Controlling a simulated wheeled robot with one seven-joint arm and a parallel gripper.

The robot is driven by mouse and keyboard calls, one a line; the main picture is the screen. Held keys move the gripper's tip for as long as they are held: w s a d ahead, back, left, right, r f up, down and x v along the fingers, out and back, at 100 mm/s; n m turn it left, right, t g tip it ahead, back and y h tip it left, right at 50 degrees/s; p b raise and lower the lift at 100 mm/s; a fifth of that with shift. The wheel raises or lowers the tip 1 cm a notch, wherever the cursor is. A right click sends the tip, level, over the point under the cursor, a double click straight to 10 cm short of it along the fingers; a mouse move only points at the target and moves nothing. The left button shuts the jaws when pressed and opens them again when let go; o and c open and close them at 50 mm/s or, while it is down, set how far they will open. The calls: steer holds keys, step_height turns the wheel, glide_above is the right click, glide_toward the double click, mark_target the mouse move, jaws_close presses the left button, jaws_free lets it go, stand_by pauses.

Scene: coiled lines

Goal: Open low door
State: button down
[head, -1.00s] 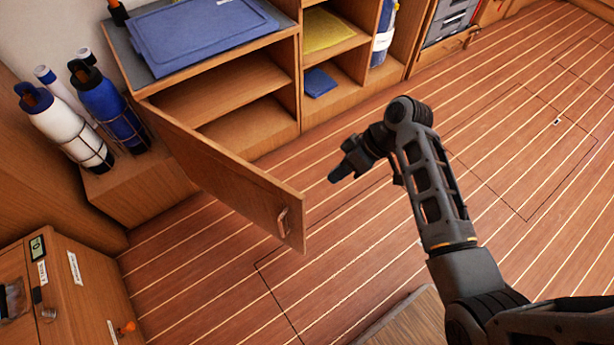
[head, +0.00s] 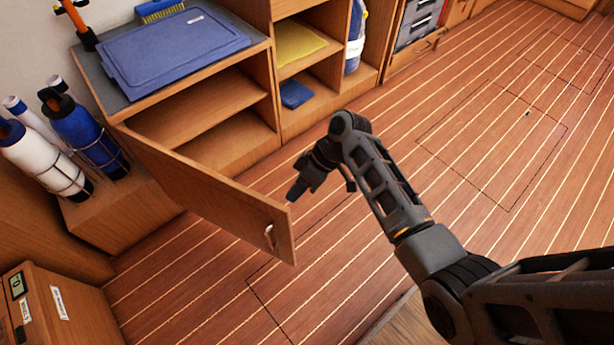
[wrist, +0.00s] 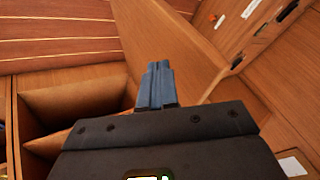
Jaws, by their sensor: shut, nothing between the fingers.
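The low door (head: 205,192) stands swung out from the low cabinet (head: 200,117), whose two shelf spaces show empty behind it. A pale handle (head: 270,236) is on the door near its free end. My gripper (head: 294,194) is shut and empty. In the head view it appears just above and right of the door's free end, apart from the handle. In the wrist view my gripper's fingers (wrist: 157,82) are together, with the door's wooden panel (wrist: 175,45) beyond them. I cannot tell whether they touch it.
Blue and white bottles (head: 85,130) stand in wire holders left of the door. A small wooden cabinet (head: 60,310) is at the lower left. The striped floor (head: 470,130) to the right is clear.

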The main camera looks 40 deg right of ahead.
steer(key=shift+s+a+r, duration=0.1)
steer(key=shift+s+a, duration=0.2)
steer(key=shift+a, duration=0.35)
steer(key=shift+s+a, duration=0.25)
steer(key=shift+a, duration=0.35)
